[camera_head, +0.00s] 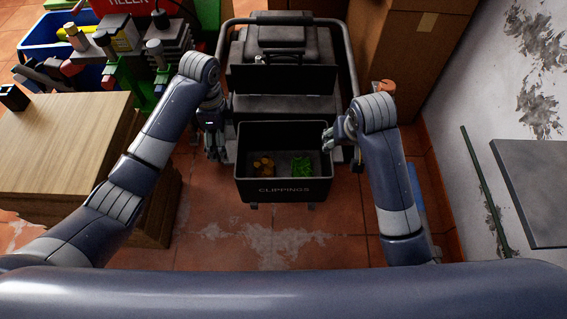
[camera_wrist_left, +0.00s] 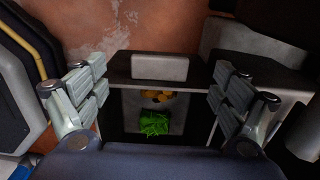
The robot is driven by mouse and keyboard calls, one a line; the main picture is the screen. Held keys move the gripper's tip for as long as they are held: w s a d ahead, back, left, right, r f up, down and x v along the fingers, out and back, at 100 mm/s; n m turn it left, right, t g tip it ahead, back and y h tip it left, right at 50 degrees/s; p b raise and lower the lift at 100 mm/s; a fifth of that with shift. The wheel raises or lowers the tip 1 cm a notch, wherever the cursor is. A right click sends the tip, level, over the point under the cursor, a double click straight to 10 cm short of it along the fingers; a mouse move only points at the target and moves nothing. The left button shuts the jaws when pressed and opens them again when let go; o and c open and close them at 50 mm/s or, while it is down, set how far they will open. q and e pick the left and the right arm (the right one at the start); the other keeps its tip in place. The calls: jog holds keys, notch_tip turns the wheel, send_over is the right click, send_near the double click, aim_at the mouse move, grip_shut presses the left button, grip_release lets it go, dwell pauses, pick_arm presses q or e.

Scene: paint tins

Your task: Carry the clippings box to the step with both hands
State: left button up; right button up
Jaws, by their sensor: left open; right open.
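The black clippings box (camera_head: 284,190), lettered CLIPPINGS on its front, sits upright at the front of a dark wheeled machine. It holds bright green clippings (camera_head: 302,167) and some orange-yellow bits (camera_head: 263,166). My left gripper (camera_head: 213,147) is open, just outside the box's left side. In the left wrist view its spread fingers (camera_wrist_left: 158,95) show with the box (camera_wrist_left: 122,128) beyond and between them. My right gripper (camera_head: 329,141) is open at the box's right rim; I cannot tell whether it touches. A pale wood-topped block (camera_head: 60,135) at the left may be the step.
The dark machine (camera_head: 283,78) with its tubular frame stands behind the box. A cardboard carton (camera_head: 404,60) is at the back right. A grey slab (camera_head: 535,190) juts out by the stained wall. Tools and a blue crate (camera_head: 38,42) fill the back left. The tiled floor in front is clear.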

aim_at(336, 150)
pick_arm(q)
notch_tip(336, 150, down, 8)
jog(key=shift+r, duration=0.2)
pick_arm(e)
jog(key=x, duration=1)
jog(key=shift+w+f, duration=0.15)
jog(key=shift+f, duration=0.25)
pick_arm(q)
jog(key=c, duration=1.4)
pick_arm(e)
jog(key=c, duration=1.4)
pick_arm(q)
jog(key=c, duration=0.4)
pick_arm(e)
jog(key=shift+r, duration=0.1)
